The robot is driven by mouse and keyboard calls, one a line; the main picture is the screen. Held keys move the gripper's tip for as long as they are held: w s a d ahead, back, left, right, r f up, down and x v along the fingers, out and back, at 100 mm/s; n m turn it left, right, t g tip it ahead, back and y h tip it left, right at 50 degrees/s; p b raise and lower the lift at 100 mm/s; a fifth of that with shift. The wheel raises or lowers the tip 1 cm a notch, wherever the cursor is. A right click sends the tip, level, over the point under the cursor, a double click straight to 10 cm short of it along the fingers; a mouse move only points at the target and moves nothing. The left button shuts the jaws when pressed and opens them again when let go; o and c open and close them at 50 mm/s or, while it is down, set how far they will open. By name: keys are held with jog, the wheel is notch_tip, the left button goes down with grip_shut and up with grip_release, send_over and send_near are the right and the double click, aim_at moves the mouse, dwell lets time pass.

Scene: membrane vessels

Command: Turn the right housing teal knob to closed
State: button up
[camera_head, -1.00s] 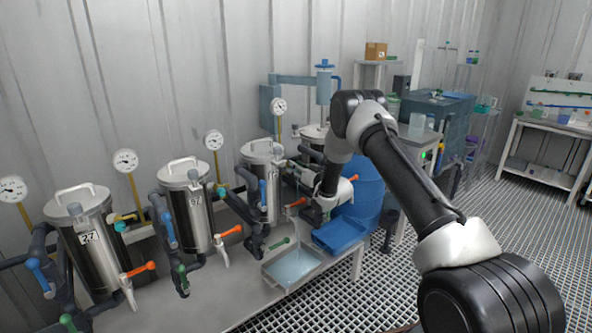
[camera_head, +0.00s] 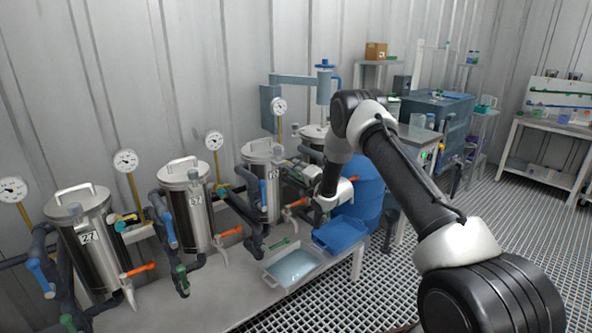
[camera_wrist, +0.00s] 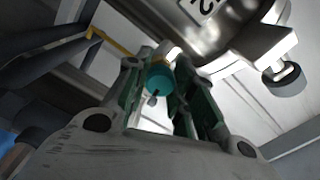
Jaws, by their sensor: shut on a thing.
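The right housing (camera_head: 312,131) is a steel vessel at the back, mostly hidden behind my arm in the head view. In the wrist view, part of its steel body (camera_wrist: 215,22) with a number label shows at the top. The teal knob (camera_wrist: 160,79) sits between the two green-grey fingers of my gripper (camera_wrist: 157,72), on a yellow and white fitting. The fingers are shut on it from both sides. In the head view, my wrist blocks the knob and the fingertips. The knob's exact turn angle cannot be told.
Three more steel housings stand in a row to the left, the nearest to mine being this one (camera_head: 262,180). Orange handles (camera_head: 297,203), dark pipes and gauges (camera_head: 279,105) crowd the bench. A clear tray (camera_head: 293,268), a blue tray (camera_head: 341,234) and a blue barrel (camera_head: 368,190) are close by.

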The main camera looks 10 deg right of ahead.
jog(key=shift+f+m, duration=0.1)
jog(key=shift+m, duration=1)
jog(key=o, duration=1.1)
jog(key=shift+c, duration=0.2)
jog(key=v, duration=1.2)
jog(key=shift+d, duration=0.1)
